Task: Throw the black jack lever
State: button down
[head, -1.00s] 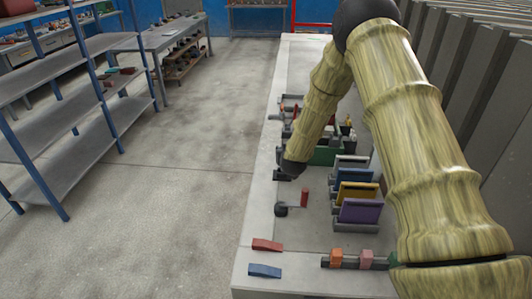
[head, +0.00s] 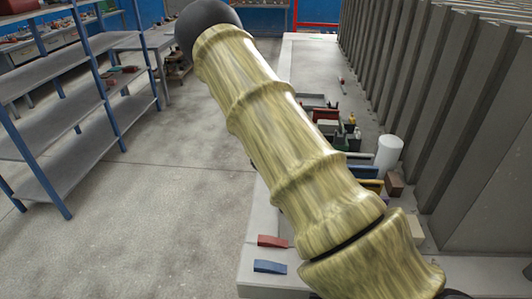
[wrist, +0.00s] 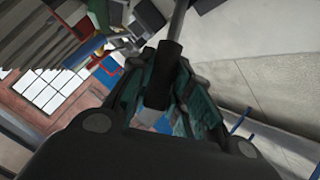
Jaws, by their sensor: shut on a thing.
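The black jack lever (wrist: 168,60) shows in the wrist view as a dark grip on a grey rod that runs up to the top edge. My gripper (wrist: 164,84) has its teal fingers on both sides of the grip and is shut on it. The lower end of the grip sits between the fingers. In the head view my arm hides the gripper and the lever. The lever's base and pivot cannot be made out.
A red wedge (head: 273,241) and a blue wedge (head: 270,267) lie on the near left of the bench. A white cylinder (head: 389,152) and a brown block (head: 394,184) stand right of my arm. Ribbed grey panels (head: 440,100) line the right side.

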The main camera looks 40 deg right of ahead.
dwell(0.3)
jog(key=c, duration=1.3)
grip_release()
jog(key=shift+f, duration=0.1)
jog(key=shift+a, duration=0.1)
jog(key=v, duration=1.1)
jog(key=shift+s+a+r, duration=0.2)
jog(key=shift+r, duration=0.15)
